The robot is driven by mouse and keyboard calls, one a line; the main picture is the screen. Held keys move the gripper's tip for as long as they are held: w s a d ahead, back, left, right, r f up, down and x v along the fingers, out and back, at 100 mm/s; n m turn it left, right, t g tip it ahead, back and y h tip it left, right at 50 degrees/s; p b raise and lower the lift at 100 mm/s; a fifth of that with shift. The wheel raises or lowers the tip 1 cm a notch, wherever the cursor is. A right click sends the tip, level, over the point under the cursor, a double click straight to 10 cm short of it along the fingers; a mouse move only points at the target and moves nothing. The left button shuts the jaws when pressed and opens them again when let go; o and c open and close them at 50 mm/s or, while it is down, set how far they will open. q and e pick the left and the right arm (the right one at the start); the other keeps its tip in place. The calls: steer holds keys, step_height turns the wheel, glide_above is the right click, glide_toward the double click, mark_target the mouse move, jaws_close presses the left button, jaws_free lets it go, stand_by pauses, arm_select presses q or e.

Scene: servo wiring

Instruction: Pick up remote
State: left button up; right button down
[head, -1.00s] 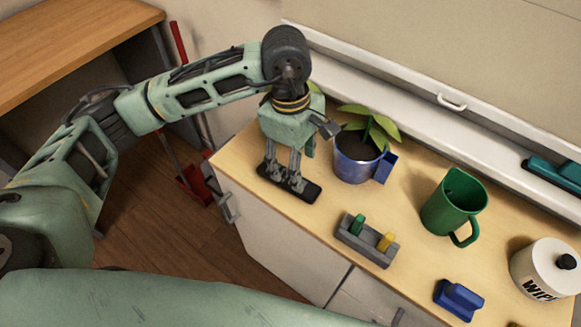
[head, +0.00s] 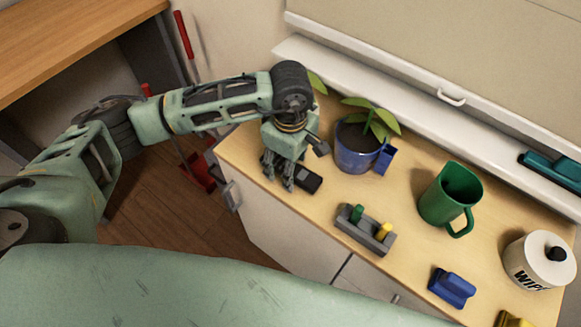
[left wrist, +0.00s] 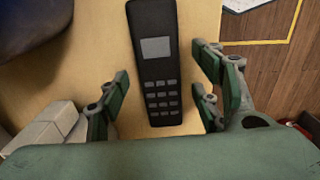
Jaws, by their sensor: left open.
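The remote (head: 309,181) is a black handset lying on the wooden counter near its left end. In the left wrist view the remote (left wrist: 158,75) shows a grey screen and several keys, and lies lengthwise between my fingers. My left gripper (head: 279,184) is over the remote and hides part of it in the head view. In the left wrist view my left gripper (left wrist: 163,95) is open, one finger on each side of the remote, with visible gaps. Contact with the counter cannot be told. My right gripper is not in view.
A blue plant pot (head: 355,155) stands close behind the remote. A grey holder (head: 350,237) with green and yellow pieces sits to the right. A green jug (head: 443,192), a blue block (head: 452,288) and a wipes tub (head: 528,265) stand farther right. The counter's left edge is close.

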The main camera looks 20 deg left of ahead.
arm_select(q)
steer(key=c, duration=1.3)
steer(key=shift+r, duration=0.15)
